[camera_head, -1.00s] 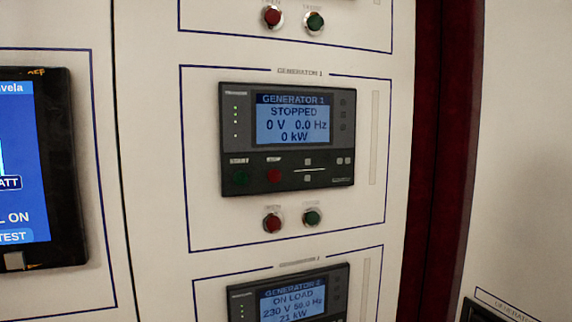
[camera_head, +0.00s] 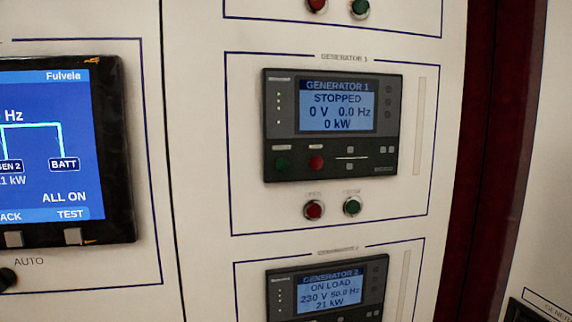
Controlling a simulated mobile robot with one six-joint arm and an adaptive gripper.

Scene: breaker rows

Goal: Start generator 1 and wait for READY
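The generator 1 controller (camera_head: 333,125) is a dark panel in the middle of the head view. Its screen (camera_head: 338,106) reads GENERATOR 1, STOPPED, 0 V, 0.0 Hz, 0 kW. A green button (camera_head: 282,163) and a red button (camera_head: 316,162) sit at its lower left; their small labels are too blurred to read. Below the controller, on the white panel, are a separate red button (camera_head: 314,210) and green button (camera_head: 352,207). My gripper is not in view.
Below is the generator 2 controller (camera_head: 327,289), reading ON LOAD, 230 V, 50.0 Hz, 21 kW. At left a larger blue screen (camera_head: 55,150) shows GEN 2, BATT and ALL ON, with a dark knob (camera_head: 8,278) beneath. A dark red vertical strip (camera_head: 485,130) borders the panel on the right.

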